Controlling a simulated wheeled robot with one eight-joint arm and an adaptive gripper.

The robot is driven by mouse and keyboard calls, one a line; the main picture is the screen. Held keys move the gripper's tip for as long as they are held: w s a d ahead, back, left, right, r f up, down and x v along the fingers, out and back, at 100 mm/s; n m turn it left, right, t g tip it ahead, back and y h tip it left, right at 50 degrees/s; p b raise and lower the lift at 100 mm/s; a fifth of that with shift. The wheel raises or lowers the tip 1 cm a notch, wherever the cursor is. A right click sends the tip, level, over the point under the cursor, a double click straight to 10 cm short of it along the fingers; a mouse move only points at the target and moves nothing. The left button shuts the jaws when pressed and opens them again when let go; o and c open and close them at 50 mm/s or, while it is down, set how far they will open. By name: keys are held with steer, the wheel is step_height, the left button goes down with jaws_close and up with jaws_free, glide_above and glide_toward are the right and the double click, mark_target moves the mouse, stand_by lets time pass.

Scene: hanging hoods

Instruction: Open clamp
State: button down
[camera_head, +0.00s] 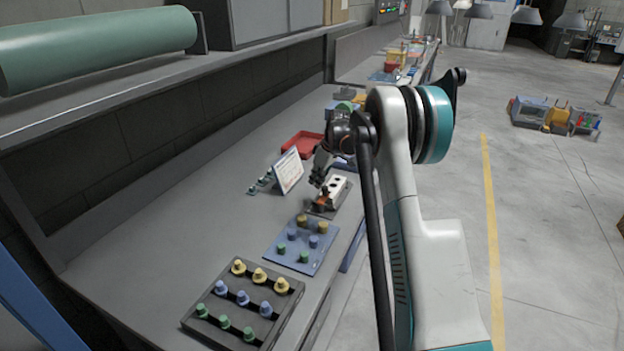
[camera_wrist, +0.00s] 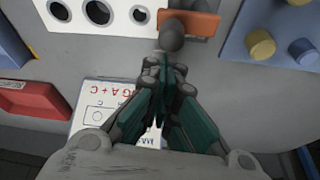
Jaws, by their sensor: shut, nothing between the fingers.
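The clamp shows in the wrist view as an orange-brown block (camera_wrist: 190,22) with a dark rounded knob (camera_wrist: 172,36), beside a white block with round holes (camera_wrist: 98,12). In the head view the white block (camera_head: 335,187) sits on a dark base on the bench, with the small orange-brown clamp part (camera_head: 322,197) at its near end. My gripper (camera_wrist: 168,66) is shut and empty, its fingertips at or just short of the knob. I cannot tell whether they touch it. In the head view my gripper (camera_head: 318,181) is above the clamp end, partly hidden by my arm.
A printed card (camera_head: 289,171) stands close to the left of the white block. A red tray (camera_head: 302,144) lies behind. A blue board with pegs (camera_head: 300,262) and a dark rack of coloured pegs (camera_head: 190,322) are nearer. Bare bench (camera_head: 170,250) lies to the left.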

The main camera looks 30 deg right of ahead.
steer(key=shift+s+d, duration=0.1)
steer(key=shift+s, duration=0.05)
steer(key=shift+s+d+m+h, duration=0.1)
steer(key=shift+d+m+h, duration=0.3)
steer(key=shift+m, duration=0.6)
steer(key=shift+s+d+r+m+h+p, duration=0.15)
steer(key=shift+d+m+h+p, duration=0.1)
steer(key=shift+m, duration=0.3)
steer(key=shift+s+d+f+m+h+p, duration=0.1)
steer(key=shift+d+m+h+p, duration=0.1)
steer(key=shift+m, duration=0.35)
steer(key=m, duration=0.1)
steer(key=s+d+m+h, duration=0.1)
steer(key=m, duration=0.3)
steer(key=shift+s+d+h, duration=0.25)
steer(key=shift+s+h, duration=0.1)
steer(key=shift+s, duration=0.05)
steer(key=m, duration=0.1)
steer(key=s+m, duration=0.1)
steer(key=m, duration=0.1)
steer(key=shift+d+h+p, duration=0.2)
steer(key=shift+h+p, duration=0.15)
steer(key=shift+h, duration=0.05)
steer(key=m, duration=0.1)
steer(key=s+m, duration=0.1)
steer(key=m, duration=0.1)
steer(key=shift+s+d+g+h, duration=0.1)
steer(key=shift+s+g+h, duration=0.2)
steer(key=shift+g+h, duration=0.1)
steer(key=shift+s, duration=0.6)
